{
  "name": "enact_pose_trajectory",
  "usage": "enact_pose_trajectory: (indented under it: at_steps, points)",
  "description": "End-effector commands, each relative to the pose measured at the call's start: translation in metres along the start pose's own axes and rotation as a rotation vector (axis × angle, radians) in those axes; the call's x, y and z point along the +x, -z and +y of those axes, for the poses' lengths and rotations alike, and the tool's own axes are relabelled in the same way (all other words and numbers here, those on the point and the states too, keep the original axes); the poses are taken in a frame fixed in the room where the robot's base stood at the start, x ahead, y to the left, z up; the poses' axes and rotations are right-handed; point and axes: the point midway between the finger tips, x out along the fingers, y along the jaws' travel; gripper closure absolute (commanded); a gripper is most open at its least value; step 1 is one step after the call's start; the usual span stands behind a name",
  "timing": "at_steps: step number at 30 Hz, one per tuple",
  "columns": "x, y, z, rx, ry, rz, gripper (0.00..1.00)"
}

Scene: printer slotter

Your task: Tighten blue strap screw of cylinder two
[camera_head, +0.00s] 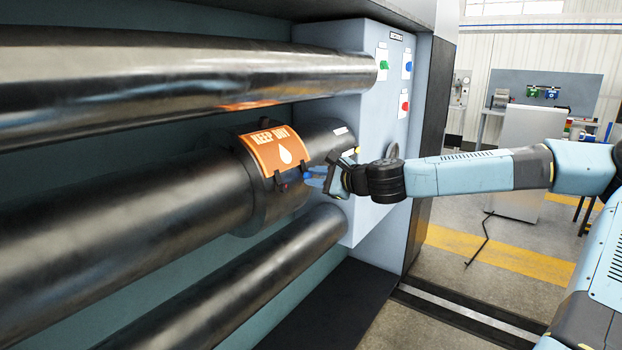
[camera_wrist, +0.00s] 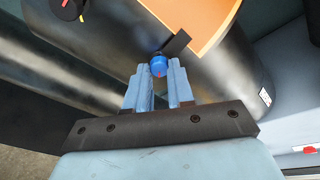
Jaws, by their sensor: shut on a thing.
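The blue strap screw (camera_wrist: 158,65) is a small round knob on the dark cylinder (camera_wrist: 110,45), seen in the wrist view at the end of a black strap tab. My gripper (camera_wrist: 159,75) has its two blue-grey fingers shut on the screw, one on each side. The screw is mostly hidden there behind the fingers.
An upper roller (camera_head: 180,75) and a lower roller (camera_head: 240,280) run above and below the middle cylinder. A grey-blue panel (camera_head: 362,130) with green, blue and red buttons stands at their right end.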

Motion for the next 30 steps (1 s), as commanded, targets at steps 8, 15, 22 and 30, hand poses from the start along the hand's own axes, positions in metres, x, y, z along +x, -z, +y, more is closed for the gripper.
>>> enact_pose_trajectory:
  at_steps: [8,15,22,30]
  points:
    - [0.0,0.003,-0.004,0.001,0.008,0.005,1.0]
    - [0.0,0.001,-0.002,0.0,0.004,0.003,0.55]
    - [0.0,0.0,-0.001,-0.001,0.002,0.001,0.52]
    - [-0.013,0.001,-0.001,-0.001,0.003,0.001,0.52]
